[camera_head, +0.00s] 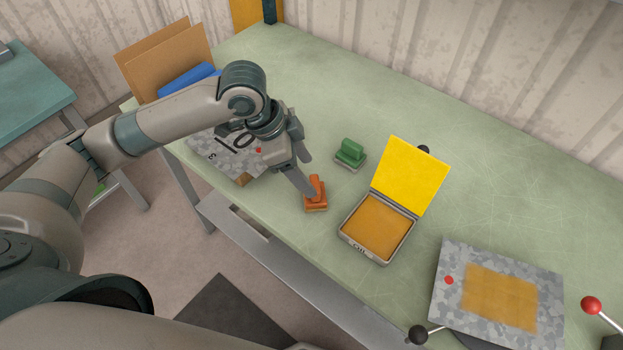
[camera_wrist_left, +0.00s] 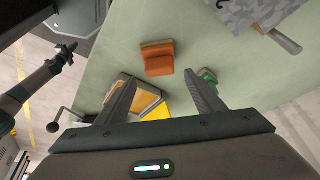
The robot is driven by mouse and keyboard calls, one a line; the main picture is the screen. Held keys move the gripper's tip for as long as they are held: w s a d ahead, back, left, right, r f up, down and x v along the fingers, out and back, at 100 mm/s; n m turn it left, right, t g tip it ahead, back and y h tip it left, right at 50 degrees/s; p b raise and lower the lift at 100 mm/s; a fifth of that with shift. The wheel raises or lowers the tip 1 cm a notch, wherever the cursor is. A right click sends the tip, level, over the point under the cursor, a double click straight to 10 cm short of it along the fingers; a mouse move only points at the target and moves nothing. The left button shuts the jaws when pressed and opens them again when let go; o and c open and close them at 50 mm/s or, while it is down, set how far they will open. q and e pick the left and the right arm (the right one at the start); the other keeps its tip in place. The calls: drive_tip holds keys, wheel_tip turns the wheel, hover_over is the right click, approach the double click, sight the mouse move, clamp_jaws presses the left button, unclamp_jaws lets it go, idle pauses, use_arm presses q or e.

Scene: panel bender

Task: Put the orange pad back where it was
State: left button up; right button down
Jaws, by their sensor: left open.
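An orange stamp-like block with an upright handle (camera_head: 316,194) stands on the green table, left of an open case. The case (camera_head: 372,246) holds a flat orange pad (camera_head: 381,226) and has its yellow lid (camera_head: 409,176) raised. My left gripper (camera_head: 309,182) is open, its fingers close to the orange block's handle and pointing down; contact cannot be told. In the left wrist view the block (camera_wrist_left: 157,58) shows whole, beyond the open fingers (camera_wrist_left: 162,92), not clearly between them. A grey arm at that view's left seems to be my right one; its gripper (camera_wrist_left: 66,52) is small and unclear.
A green stamp (camera_head: 350,154) stands behind the orange one. A speckled plate (camera_head: 237,155) lies under my left arm. Another speckled plate with an orange patch (camera_head: 500,297) lies at the right, near a black-knobbed lever (camera_head: 418,334) and a red knob (camera_head: 591,305).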

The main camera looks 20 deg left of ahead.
use_arm(q)
drive_tip(key=v, duration=0.6)
drive_tip(key=shift+b, duration=0.4)
drive_tip(key=shift+r, duration=0.15)
idle(0.6)
idle(0.3)
